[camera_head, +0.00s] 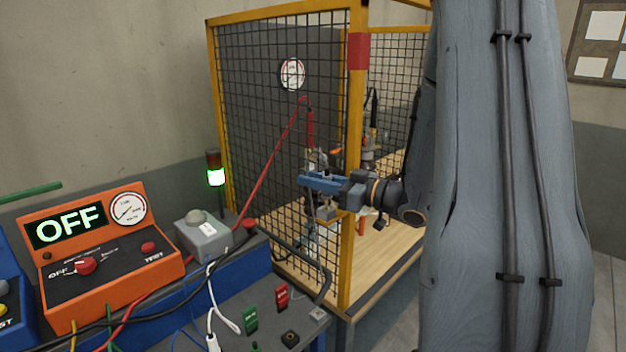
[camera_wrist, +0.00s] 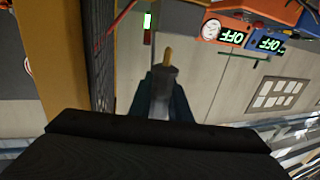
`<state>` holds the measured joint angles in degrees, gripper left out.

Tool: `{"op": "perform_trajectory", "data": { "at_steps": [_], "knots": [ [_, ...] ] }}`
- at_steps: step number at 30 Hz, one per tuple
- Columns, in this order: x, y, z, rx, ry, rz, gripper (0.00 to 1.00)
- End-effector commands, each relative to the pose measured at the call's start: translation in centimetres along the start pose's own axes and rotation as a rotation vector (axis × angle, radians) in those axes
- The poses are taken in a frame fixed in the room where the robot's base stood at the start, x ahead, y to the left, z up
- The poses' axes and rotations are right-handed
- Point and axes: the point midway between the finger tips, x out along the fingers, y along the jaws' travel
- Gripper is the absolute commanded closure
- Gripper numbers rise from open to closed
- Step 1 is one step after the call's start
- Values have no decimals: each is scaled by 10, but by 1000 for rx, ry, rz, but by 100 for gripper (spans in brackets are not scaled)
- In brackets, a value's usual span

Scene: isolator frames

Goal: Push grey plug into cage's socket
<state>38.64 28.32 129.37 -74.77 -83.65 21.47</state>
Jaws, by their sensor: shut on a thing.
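My gripper (camera_head: 306,181) is in front of the cage's near yellow corner post, with its blue fingers pointing left across the mesh. In the wrist view its dark fingers (camera_wrist: 163,95) are shut on the grey plug (camera_wrist: 163,85), which has a brass-coloured tip pointing away from the wrist. In the head view I cannot make out the plug clearly between the fingers. The cage (camera_head: 352,255) has a yellow frame and black mesh around a wooden worktop. I cannot pick out the cage's socket for certain in either view.
An orange box (camera_head: 110,255) with an OFF display stands at lower left, beside a grey box with a dome (camera_head: 202,236). A green-lit lamp (camera_head: 215,177) stands by the mesh. Red and black cables and a bent black handle (camera_head: 300,258) lie before the cage.

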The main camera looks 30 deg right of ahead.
Motion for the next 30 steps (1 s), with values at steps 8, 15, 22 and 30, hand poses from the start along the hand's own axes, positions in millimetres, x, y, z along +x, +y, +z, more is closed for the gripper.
{"op": "perform_trajectory", "data": {
  "at_steps": [8,15,22,30],
  "knots": [
    [0,0,1,0,0,0,100],
    [0,0,7,0,0,0,100],
    [0,0,12,0,0,0,100],
    [0,0,18,0,0,0,100]
  ]
}}
